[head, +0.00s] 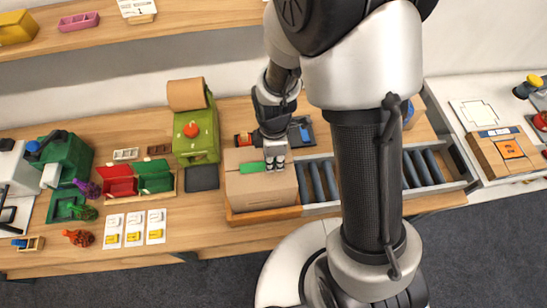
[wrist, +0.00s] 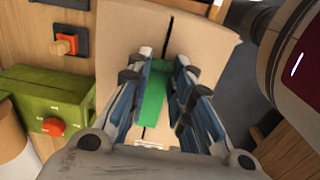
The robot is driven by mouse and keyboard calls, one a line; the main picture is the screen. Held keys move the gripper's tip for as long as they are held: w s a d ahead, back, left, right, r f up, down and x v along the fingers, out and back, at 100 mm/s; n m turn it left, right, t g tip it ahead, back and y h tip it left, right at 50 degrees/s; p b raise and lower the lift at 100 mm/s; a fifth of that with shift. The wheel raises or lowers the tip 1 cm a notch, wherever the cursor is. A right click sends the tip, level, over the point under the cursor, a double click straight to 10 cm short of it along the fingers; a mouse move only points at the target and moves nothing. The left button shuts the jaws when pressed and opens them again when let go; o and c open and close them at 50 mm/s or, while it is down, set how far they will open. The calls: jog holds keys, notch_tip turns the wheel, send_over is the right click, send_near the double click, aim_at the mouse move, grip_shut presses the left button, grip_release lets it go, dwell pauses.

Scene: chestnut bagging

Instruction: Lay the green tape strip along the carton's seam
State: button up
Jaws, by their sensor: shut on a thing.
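The carton (head: 262,200) is a closed brown box on the wooden bench beside the roller conveyor. Its top also shows in the wrist view (wrist: 205,40), with a dark seam (wrist: 168,38) running along it. The green tape strip (head: 252,167) is at the carton's top; in the wrist view the strip (wrist: 154,100) runs roughly along the seam line, covering part of it. My gripper (head: 275,166) points down over the carton top. In the wrist view its fingers (wrist: 163,60) stand either side of the strip, shut on it. Whether the strip lies fully flat I cannot tell.
A green machine (head: 197,135) with an orange knob stands left of the carton. The roller conveyor (head: 318,180) adjoins the carton's right side. A shelf is above.

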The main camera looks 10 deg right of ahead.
jog(key=o, duration=0.7)
jog(key=shift+r, duration=0.1)
notch_tip(320, 180, up, 7)
jog(key=p, duration=0.5)
dwell(0.5)
dwell(0.5)
jog(key=s+d+r+m+t+b, duration=0.1)
jog(key=s+d+r+m+b, duration=0.1)
jog(key=s+m+b, duration=0.2)
jog(key=s+d+r+m+t+b, duration=0.2)
jog(key=s+r+m+b, duration=0.1)
jog(key=s+m+b, duration=0.2)
jog(key=s+d+r+m+t+b, duration=0.1)
jog(key=s+m+b, duration=0.3)
jog(key=m+b, duration=0.4)
jog(key=shift+s+d+r+m+t, duration=0.15)
jog(key=shift+d+r+m+t, duration=0.15)
jog(key=shift+d+r, duration=0.55)
